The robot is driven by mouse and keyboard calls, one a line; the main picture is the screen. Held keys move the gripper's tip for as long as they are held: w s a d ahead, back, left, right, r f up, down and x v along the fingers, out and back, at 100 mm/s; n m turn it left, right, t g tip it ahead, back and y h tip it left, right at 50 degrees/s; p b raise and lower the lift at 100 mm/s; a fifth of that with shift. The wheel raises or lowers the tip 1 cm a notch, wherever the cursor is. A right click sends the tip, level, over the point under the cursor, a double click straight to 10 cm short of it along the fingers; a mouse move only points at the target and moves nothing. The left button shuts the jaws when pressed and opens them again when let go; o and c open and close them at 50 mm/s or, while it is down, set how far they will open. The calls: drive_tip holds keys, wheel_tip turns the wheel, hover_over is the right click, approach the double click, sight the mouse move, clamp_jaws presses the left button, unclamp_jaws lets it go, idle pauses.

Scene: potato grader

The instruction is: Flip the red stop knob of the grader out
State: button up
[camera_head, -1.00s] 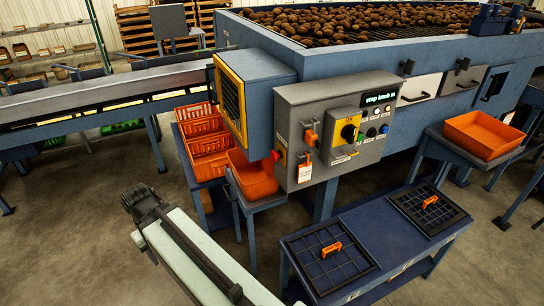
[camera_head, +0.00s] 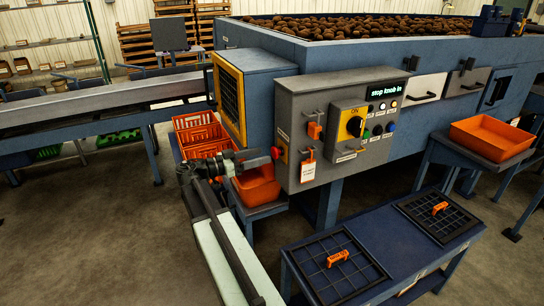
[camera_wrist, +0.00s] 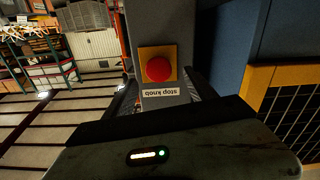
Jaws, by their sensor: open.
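The red stop knob (camera_wrist: 158,69) is a round red button on a yellow plate, on the grey side of the control box. Its label "stop knob" shows upside down in the wrist view. In the head view the knob (camera_head: 276,153) shows small at the box's left side. My gripper (camera_head: 266,160) is open just left of it, pointing at it. In the wrist view the dark fingers stand on either side of the knob, and whether they touch it cannot be told. The box's display (camera_head: 384,88) reads "stop knob in".
An orange bin (camera_head: 258,188) stands below my gripper, with orange crates (camera_head: 200,130) behind. The control box (camera_head: 312,95) carries a yellow switch panel and a hanging tag. A blue table (camera_head: 385,245) with black grids stands at the front right.

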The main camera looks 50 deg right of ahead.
sight(272, 153)
drive_tip(key=x, duration=0.6)
drive_tip(key=shift+c, duration=0.4)
